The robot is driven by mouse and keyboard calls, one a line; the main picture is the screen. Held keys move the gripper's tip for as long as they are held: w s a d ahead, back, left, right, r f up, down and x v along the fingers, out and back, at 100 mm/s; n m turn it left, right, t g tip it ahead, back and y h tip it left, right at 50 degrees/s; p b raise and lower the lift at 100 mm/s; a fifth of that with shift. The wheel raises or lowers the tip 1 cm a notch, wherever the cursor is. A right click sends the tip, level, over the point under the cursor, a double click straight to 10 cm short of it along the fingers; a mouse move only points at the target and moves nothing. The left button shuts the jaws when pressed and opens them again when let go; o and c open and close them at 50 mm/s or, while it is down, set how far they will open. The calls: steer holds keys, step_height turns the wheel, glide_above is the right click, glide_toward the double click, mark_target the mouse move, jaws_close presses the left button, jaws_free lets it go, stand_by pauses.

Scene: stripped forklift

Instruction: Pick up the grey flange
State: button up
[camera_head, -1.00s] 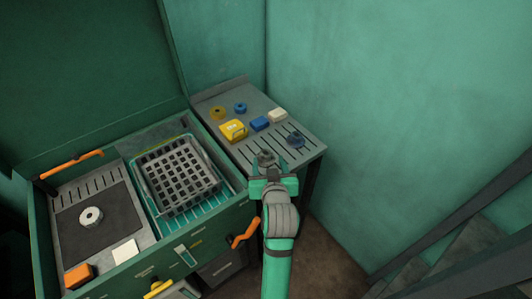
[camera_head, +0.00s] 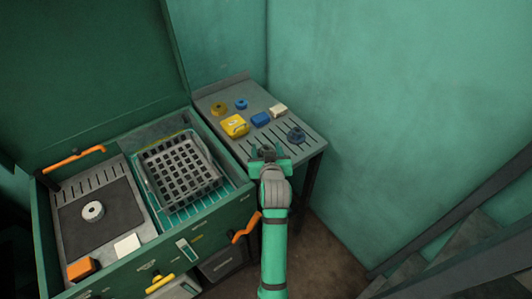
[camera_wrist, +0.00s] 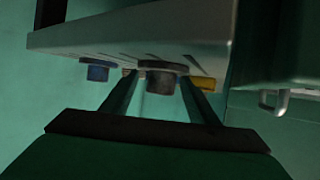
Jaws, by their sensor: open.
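The dark grey flange (camera_wrist: 167,80) stands on the side table, between the two fingers of my gripper (camera_wrist: 158,90) in the wrist view, which shows the table upside down. In the head view, the gripper (camera_head: 268,151) is at the table's front edge, and its fingers and wrist largely hide the flange (camera_head: 267,154). The gripper is open, with a finger to either side of the flange. I cannot tell whether either finger touches it.
The green chest on the left holds a grey basket (camera_head: 180,174) and a pale ring (camera_head: 92,211). A wall stands behind and to the right.

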jaws_close()
